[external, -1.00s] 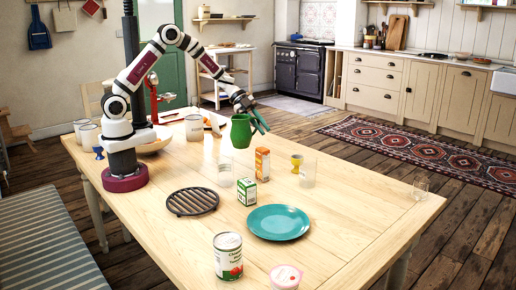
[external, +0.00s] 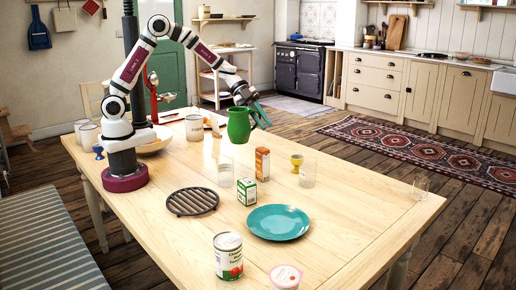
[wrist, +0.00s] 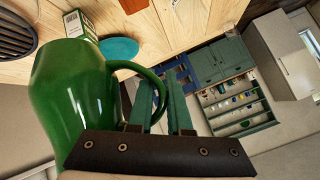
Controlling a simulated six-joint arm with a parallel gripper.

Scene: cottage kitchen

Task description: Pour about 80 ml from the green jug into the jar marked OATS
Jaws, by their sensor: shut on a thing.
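The green jug (external: 238,127) hangs in the air above the table, slightly tilted, with its handle to the upper right. My gripper (external: 259,106) is shut on that handle. In the wrist view the jug (wrist: 72,95) fills the left side, and its handle runs to my gripper's fingers (wrist: 162,100). A clear glass vessel (external: 226,175) stands on the table below the jug, and another (external: 307,174) stands to the right beyond the cartons. I can read no OATS marking, so I cannot tell which vessel is that jar. The jug's contents are hidden.
An orange carton (external: 262,161), a green-and-white carton (external: 246,192) and a yellow egg cup (external: 296,163) stand near the clear vessels. A teal plate (external: 278,222), black trivet (external: 191,202) and tomato can (external: 228,256) are nearer. The table's right side is mostly clear.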

